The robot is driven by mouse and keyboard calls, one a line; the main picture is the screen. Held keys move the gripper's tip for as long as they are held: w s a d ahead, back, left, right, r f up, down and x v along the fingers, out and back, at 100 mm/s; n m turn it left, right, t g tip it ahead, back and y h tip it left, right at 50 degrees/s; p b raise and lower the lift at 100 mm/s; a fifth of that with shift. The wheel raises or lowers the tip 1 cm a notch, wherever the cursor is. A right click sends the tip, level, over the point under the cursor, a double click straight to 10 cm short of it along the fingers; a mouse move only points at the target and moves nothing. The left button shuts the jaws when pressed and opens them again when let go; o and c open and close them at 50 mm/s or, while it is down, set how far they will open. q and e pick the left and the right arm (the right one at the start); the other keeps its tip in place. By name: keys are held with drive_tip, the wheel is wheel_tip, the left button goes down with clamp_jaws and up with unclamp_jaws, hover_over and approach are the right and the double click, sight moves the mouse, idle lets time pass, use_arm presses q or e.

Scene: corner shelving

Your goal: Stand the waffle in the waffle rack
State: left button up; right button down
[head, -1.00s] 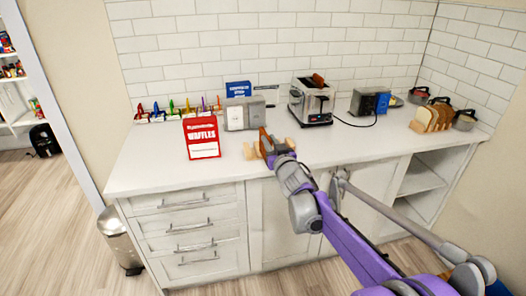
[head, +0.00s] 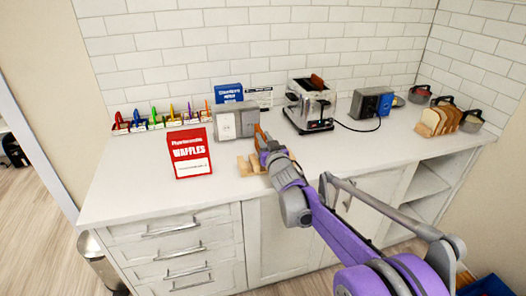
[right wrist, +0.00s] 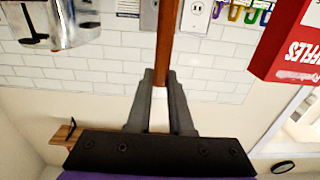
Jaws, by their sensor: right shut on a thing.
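The waffle (head: 260,137) is a thin brown slab. It stands on edge and is partly hidden by my right gripper (head: 268,149). In the right wrist view the waffle (right wrist: 163,45) shows as an upright brown strip between the two fingers of my right gripper (right wrist: 160,82), which is shut on it. The low wooden waffle rack (head: 244,166) is on the counter just below and around the gripper. The arm hides part of it, so I cannot tell whether the waffle touches the rack. My left gripper is not in view.
A red waffles box (head: 190,153) stands left of the rack. A grey appliance (head: 236,121) is behind, and a toaster (head: 311,107) is behind to the right. A bread rack (head: 440,120) is at the far right. The counter's front left (head: 120,190) is clear.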

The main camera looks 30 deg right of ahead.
drive_tip(key=shift+w+f, duration=0.15)
drive_tip(key=shift+f, duration=2)
drive_tip(key=c, duration=1.3)
unclamp_jaws()
drive_tip(key=shift+f+b, duration=0.15)
drive_tip(key=shift+b, duration=0.15)
drive_tip(key=o, duration=0.5)
